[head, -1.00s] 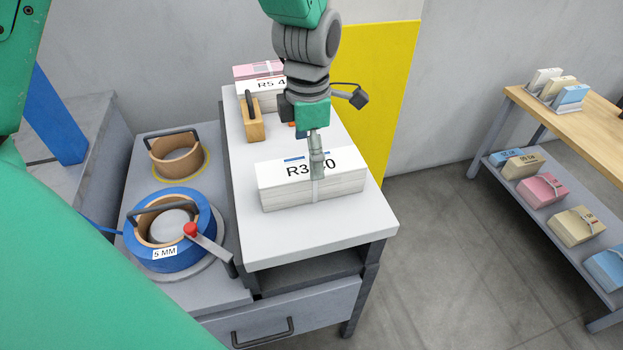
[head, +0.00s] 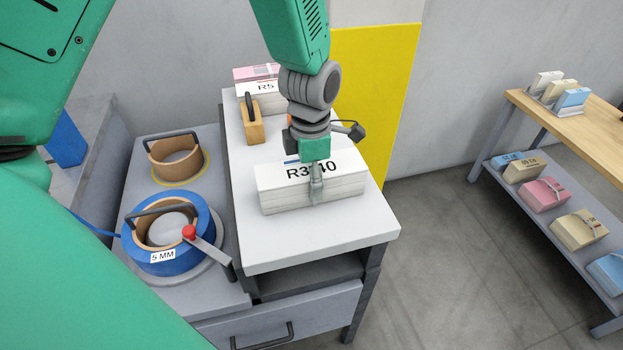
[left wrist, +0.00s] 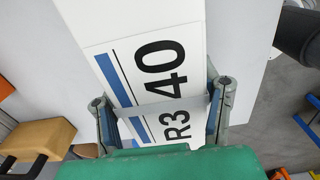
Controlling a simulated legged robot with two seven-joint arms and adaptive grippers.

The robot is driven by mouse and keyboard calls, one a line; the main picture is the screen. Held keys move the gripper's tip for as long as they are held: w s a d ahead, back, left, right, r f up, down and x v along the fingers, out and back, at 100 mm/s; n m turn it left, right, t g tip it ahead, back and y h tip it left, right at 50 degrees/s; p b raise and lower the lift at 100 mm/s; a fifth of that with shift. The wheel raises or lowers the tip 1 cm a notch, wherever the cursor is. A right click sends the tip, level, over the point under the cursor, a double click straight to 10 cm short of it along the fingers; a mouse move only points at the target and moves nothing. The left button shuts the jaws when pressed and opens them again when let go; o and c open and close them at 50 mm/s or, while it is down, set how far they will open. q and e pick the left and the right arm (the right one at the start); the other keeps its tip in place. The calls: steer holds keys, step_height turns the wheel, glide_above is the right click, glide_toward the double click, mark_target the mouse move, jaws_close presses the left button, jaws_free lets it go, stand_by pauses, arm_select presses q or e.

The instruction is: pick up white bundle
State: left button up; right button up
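The white bundle (head: 285,196) is a thick paper stack marked "R3 40", lying flat on the near part of the white-topped table (head: 320,245). A pale strap runs around its middle. My left gripper (head: 316,184) is over it, pointing down, with one finger in front of the bundle's front face. In the left wrist view, the two fingers of the gripper (left wrist: 164,112) stand apart on either side of the bundle (left wrist: 150,75), in line with the strap. Firm contact cannot be made out. The far finger is hidden in the head view. My right gripper is not in view.
Behind stand a wooden-handled tool (head: 251,122) and another bundle marked "R5" (head: 256,88). A blue strap reel (head: 190,258) with a red-knobbed crank is on the left. A shelf table (head: 590,112) with coloured bundles is at right. The table's near right corner is clear.

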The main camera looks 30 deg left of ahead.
arm_select(q)
steer(key=c, duration=0.7)
